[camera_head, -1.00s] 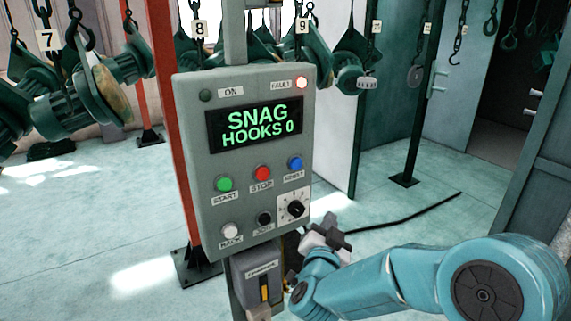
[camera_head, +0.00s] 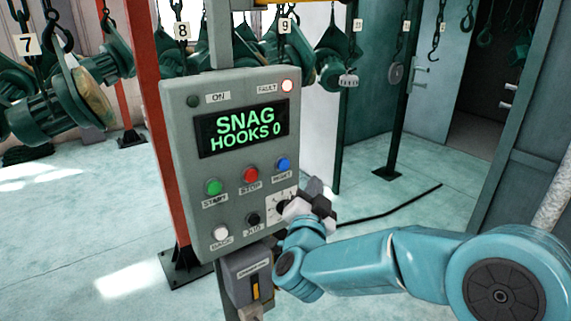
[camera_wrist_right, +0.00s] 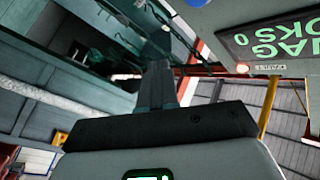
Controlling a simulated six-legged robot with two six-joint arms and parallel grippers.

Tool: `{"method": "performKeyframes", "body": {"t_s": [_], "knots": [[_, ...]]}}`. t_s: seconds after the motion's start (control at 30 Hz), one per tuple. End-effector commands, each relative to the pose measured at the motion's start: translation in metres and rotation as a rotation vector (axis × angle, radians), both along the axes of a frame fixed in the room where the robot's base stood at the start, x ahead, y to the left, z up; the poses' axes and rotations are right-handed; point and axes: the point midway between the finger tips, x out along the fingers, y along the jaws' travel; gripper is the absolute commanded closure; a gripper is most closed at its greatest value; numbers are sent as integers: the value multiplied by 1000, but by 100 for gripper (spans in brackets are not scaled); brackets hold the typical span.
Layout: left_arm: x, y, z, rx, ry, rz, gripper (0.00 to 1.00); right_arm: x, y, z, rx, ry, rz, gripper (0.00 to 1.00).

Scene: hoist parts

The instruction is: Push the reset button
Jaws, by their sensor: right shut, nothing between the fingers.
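The blue reset button (camera_head: 283,164) is on the right of the grey control panel (camera_head: 180,150), above a white dial (camera_head: 274,211). It is right of the red stop button (camera_head: 250,175) and the green start button (camera_head: 213,187). My right gripper (camera_head: 314,186) is shut and empty, its fingers pointing up, just below and right of the reset button. It appears apart from the button and partly covers the dial. In the right wrist view, the shut fingers (camera_wrist_right: 158,85) show with the panel's screen (camera_wrist_right: 272,42) at upper right. My left gripper is out of view.
The panel screen (camera_head: 242,128) reads "SNAG HOOKS 0" and the fault lamp (camera_head: 288,86) is lit. A red post (camera_head: 160,110) stands behind the panel. Hoist parts hang at the back. The floor (camera_head: 75,220) on the left is clear.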

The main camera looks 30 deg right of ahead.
Motion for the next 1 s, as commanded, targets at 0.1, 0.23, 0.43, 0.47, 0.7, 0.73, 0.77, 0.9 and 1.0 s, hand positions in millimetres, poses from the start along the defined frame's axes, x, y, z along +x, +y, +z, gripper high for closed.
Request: {"method": "performKeyframes", "body": {"t_s": [0.1,0.23,0.43,0.47,0.7,0.73,0.77,0.9,1.0], "knots": [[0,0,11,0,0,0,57,19,3,2,-1,3,1,100],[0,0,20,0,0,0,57,38,5,2,-1,3,1,100],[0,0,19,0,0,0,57,61,7,-1,0,0,1,100],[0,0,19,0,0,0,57,63,7,-1,1,1,1,100],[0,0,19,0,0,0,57,71,7,-1,0,1,0,100],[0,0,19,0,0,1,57,71,7,-1,0,1,0,100],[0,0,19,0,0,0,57,72,7,0,0,1,0,100],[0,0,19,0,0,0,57,71,7,0,0,1,0,100],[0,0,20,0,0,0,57,71,7,0,0,1,0,100]]}}
